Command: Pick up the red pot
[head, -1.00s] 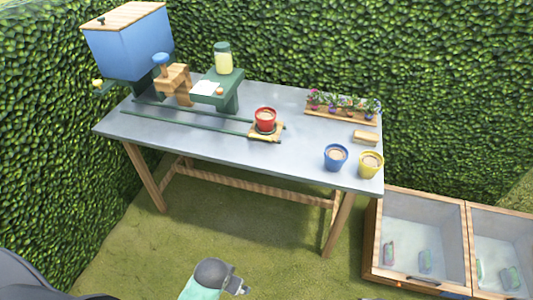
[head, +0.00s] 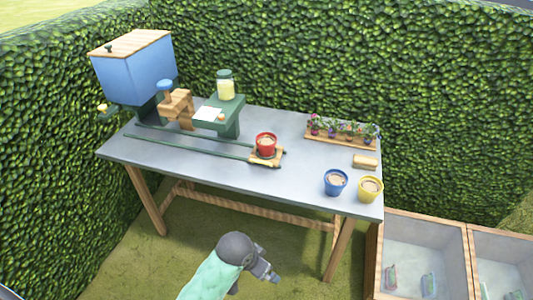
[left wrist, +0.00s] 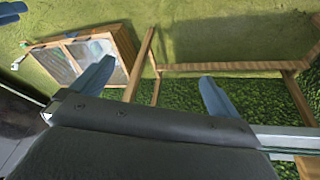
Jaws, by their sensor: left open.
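The red pot (head: 266,144) stands upright on a small wooden carrier (head: 268,158) on the table, at the end of the green rails. It looks filled with brown soil. My left gripper (head: 270,273) is low in front of the table in the head view, below and well apart from the red pot. In the left wrist view my left gripper (left wrist: 155,85) has its two blue-grey fingers spread wide with nothing between them. The red pot does not show in that view.
A blue pot (head: 335,182) and a yellow pot (head: 369,189) stand at the table's (head: 220,171) front right. A flower planter (head: 343,138) and a small wooden block (head: 365,162) lie behind them. A green machine with a blue hopper (head: 137,75) stands left. Wooden bins (head: 378,255) stand right.

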